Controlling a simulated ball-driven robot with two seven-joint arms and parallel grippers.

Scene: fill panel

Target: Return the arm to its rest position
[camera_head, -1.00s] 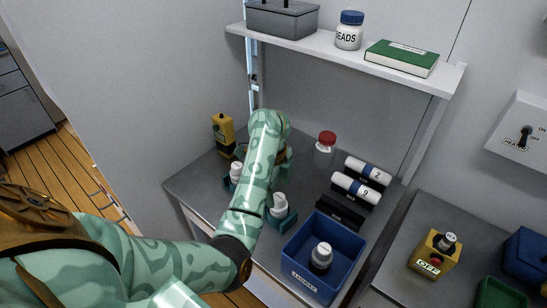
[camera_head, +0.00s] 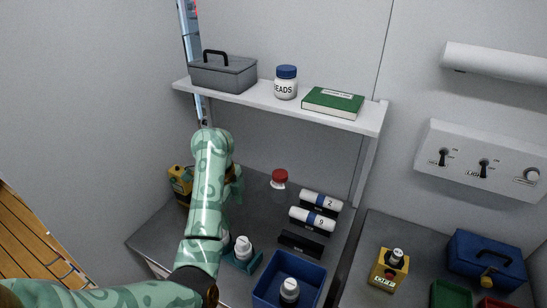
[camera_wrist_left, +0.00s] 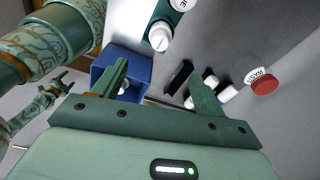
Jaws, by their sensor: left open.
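My left arm (camera_head: 209,190) reaches in over the grey bench. Its gripper (camera_wrist_left: 163,90) is open in the left wrist view, with nothing between the two green fingers. In the head view, the forearm mostly hides this gripper, which is left of the red-capped jar (camera_head: 279,179). In the wrist view, the fingers overlap the blue bin (camera_wrist_left: 108,62) and a black rack (camera_wrist_left: 178,77). A second arm of mine shows at the left of the wrist view, with a small dark gripper (camera_wrist_left: 56,88) whose jaws are unclear.
The shelf (camera_head: 270,103) above the bench holds a grey box (camera_head: 223,75), a beads jar (camera_head: 285,84) and a green book (camera_head: 333,101). A yellow device (camera_head: 181,182) stands behind left.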

